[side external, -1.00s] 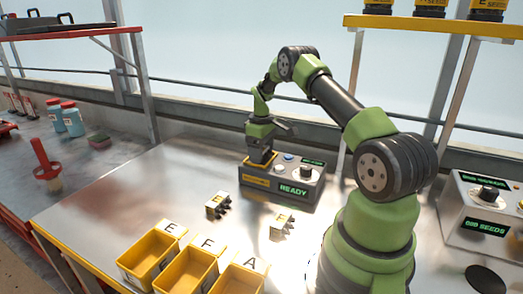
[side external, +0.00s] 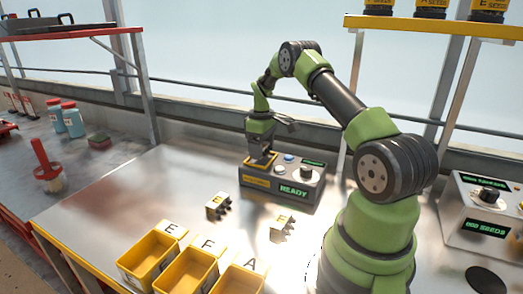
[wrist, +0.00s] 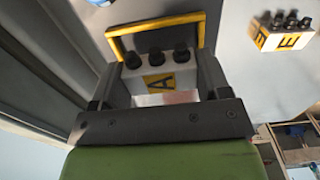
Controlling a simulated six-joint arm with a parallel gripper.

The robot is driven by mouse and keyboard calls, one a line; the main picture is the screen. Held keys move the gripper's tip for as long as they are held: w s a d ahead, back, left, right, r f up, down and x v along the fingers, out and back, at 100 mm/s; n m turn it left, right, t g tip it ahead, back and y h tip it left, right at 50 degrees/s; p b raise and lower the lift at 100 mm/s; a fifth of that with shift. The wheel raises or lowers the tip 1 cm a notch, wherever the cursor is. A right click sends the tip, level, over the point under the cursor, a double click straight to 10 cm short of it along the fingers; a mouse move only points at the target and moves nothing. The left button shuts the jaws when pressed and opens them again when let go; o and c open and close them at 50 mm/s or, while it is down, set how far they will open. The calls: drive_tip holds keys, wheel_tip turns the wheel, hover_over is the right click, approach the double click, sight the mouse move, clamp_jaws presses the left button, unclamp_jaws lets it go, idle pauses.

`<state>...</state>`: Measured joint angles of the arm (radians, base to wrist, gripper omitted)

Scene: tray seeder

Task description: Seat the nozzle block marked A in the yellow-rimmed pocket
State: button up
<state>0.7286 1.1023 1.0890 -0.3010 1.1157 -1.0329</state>
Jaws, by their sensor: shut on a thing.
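The nozzle block marked A (wrist: 158,84) shows in the wrist view, pale with three black nozzles and a yellow label. My gripper (wrist: 160,68) is shut on it, one finger at each side. The yellow-rimmed pocket (wrist: 152,24) frames the nozzle end of the block; its near side is hidden, so I cannot tell how deep the block sits. In the side view my gripper (side external: 261,154) points down over the pocket (side external: 272,160) on the left of the grey seeder unit (side external: 314,190), whose display reads READY. The block is mostly hidden there.
Two other nozzle blocks (side external: 217,205) (side external: 282,226) lie on the bench in front of the unit; one marked E (wrist: 285,36) shows in the wrist view. Yellow bins lettered E (side external: 126,268), F (side external: 165,284) and A (side external: 222,286) stand at the front. The bench's left part is clear.

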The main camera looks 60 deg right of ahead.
drive_tip(key=shift+r, duration=0.2)
drive_tip(key=shift+r, duration=0.3)
drive_tip(key=shift+f, duration=0.25)
drive_tip(key=shift+f, duration=1)
drive_tip(key=shift+f, duration=0.55)
idle(0.5)
drive_tip(key=shift+r, duration=0.2)
drive_tip(key=shift+r, duration=1.6)
drive_tip(key=shift+f, duration=0.25)
